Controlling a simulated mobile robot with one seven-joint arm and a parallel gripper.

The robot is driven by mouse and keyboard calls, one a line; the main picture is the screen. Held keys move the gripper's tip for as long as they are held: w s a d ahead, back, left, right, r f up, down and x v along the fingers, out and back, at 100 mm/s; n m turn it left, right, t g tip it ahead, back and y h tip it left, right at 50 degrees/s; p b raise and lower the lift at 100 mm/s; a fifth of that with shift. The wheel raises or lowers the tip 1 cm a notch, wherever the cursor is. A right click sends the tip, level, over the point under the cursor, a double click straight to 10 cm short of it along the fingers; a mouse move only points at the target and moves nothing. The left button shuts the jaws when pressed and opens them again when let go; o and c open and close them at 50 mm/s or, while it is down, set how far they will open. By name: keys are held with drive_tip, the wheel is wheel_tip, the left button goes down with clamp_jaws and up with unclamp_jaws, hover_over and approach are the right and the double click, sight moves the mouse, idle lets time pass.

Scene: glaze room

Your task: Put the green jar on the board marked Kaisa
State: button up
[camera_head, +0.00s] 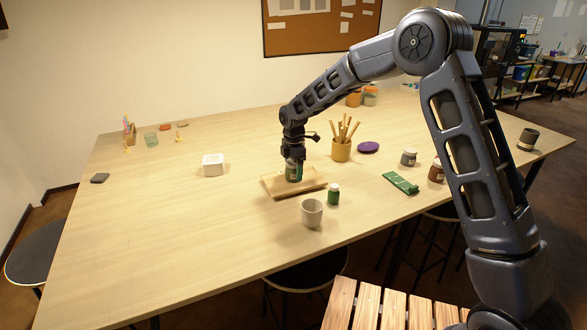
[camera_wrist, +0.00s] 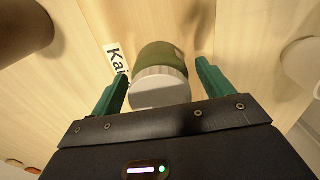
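A green jar (camera_wrist: 158,56) with a pale lid stands on a wooden board, between my gripper's two fingers in the wrist view. A white label (camera_wrist: 117,60) beside the jar reads "Kai"; the rest is hidden. In the head view the board (camera_head: 314,184) lies mid-table with the jar (camera_head: 293,172) on it, partly covered by my gripper (camera_head: 294,160). My gripper (camera_wrist: 160,85) is open, with a gap between each green finger and the jar.
A tan pot of sticks (camera_head: 341,150) stands behind right. The table's left front is clear.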

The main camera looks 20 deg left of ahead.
drive_tip(key=shift+r, duration=0.1)
wheel_tip(320, 180, up, 12)
drive_tip(key=shift+r, duration=0.1)
idle(0.6)
drive_tip(key=d+r+m+t, duration=0.1)
drive_tip(key=d+r+m, duration=0.35)
drive_tip(key=d, duration=0.65)
drive_tip(key=d+r+m, duration=0.4)
drive_tip(key=d+r, duration=0.1)
drive_tip(key=d, duration=0.7)
drive_tip(key=d+r+m+t, duration=0.1)
drive_tip(key=d+r+m, duration=0.35)
drive_tip(key=d, duration=0.65)
drive_tip(key=s+d+r+m+t, duration=0.1)
drive_tip(key=s+d+m, duration=0.75)
drive_tip(key=d, duration=0.85)
drive_tip(key=s+d+f+m, duration=0.2)
drive_tip(key=s+d, duration=0.2)
drive_tip(key=s, duration=0.2)
drive_tip(key=s+d+f+m+t, duration=0.1)
drive_tip(key=s+d+f+m, duration=0.1)
drive_tip(key=s+d, duration=0.3)
drive_tip(key=shift+s+f+m+t, duration=0.25)
drive_tip(key=shift+s+m, duration=0.5)
drive_tip(key=shift+s, duration=0.45)
